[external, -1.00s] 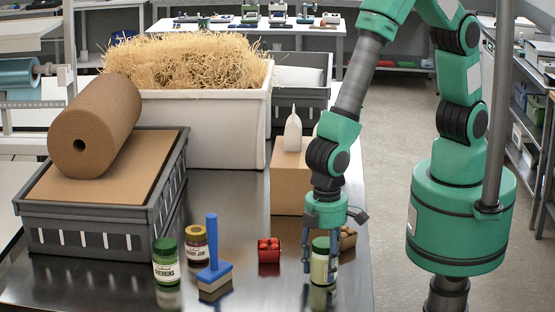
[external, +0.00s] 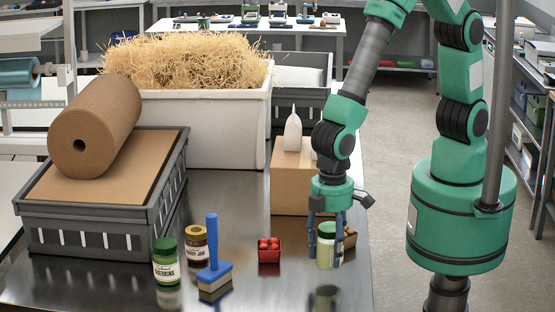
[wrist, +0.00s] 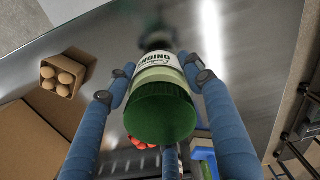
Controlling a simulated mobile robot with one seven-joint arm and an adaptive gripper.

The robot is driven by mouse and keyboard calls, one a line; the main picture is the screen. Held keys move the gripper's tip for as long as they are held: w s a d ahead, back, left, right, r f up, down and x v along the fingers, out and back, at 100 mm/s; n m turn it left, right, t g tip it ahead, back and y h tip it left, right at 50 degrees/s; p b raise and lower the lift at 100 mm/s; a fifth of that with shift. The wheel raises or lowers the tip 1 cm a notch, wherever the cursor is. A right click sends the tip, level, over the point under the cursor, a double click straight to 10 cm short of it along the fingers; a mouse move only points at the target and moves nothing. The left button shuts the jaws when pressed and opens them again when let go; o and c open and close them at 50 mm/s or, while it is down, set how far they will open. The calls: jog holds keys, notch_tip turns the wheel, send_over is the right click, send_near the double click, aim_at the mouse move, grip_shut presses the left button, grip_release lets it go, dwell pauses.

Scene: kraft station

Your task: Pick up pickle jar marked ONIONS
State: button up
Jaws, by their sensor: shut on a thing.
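The jar marked ONIONS (external: 326,248) is pale with a cream label and a green lid. My gripper (external: 326,262) is shut on it from above, with blue fingers on its sides. The jar is upright and a little above the metal table, with a dark reflection below it. In the wrist view the green lid (wrist: 160,112) faces me, and the label (wrist: 155,60) shows partly readable letters between the fingers.
A blue-handled brush (external: 213,265) stands near the two jars. A cardboard box (external: 290,185) stands behind. The front table surface is clear.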

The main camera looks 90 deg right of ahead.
jog(key=s+d, duration=0.3)
jog(key=s+d+r, duration=0.1)
jog(key=s+d, duration=0.2)
jog(key=s, duration=0.1)
jog(key=s+d, duration=0.3)
jog(key=shift+s+d+r, duration=0.2)
jog(key=shift+s+d, duration=0.05)
jog(key=shift+d, duration=0.1)
jog(key=shift+w, duration=0.15)
dwell(0.3)
